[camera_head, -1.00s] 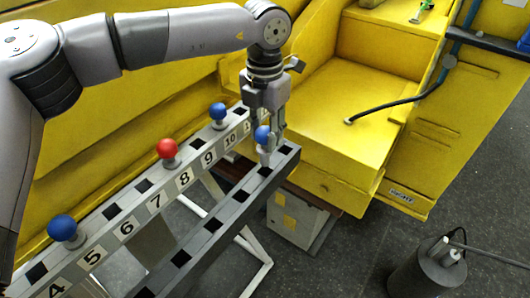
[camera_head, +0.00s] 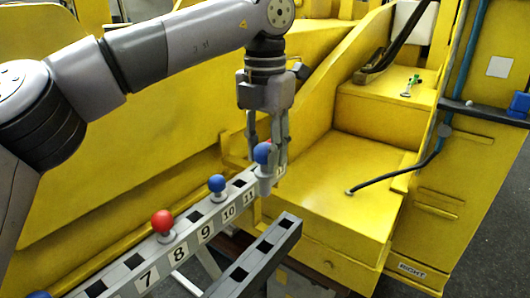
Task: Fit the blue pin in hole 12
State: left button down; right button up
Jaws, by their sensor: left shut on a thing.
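My left gripper (camera_head: 267,153) points down and is shut on a blue pin. The blue pin (camera_head: 262,153) has a round blue head between the fingers and a grey base (camera_head: 265,184) below them. It is upright at the far end of the numbered rail (camera_head: 190,236), close to the label 11 (camera_head: 249,197). A label beyond it is partly hidden by the pin and fingers. I cannot tell whether the pin's base is in a hole or just above the rail. My right gripper is not in view.
Another blue pin (camera_head: 217,184) stands on the rail near label 10, and a red pin (camera_head: 162,222) near label 8. A second grey rail (camera_head: 272,246) with dark square holes lies in front. Yellow machine bodywork (camera_head: 350,190) with a black hose (camera_head: 393,173) is behind.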

pick_arm(q)
jog(key=shift+r, duration=0.1)
jog(key=shift+r+p, duration=3.55)
jog(key=shift+r, duration=0.15)
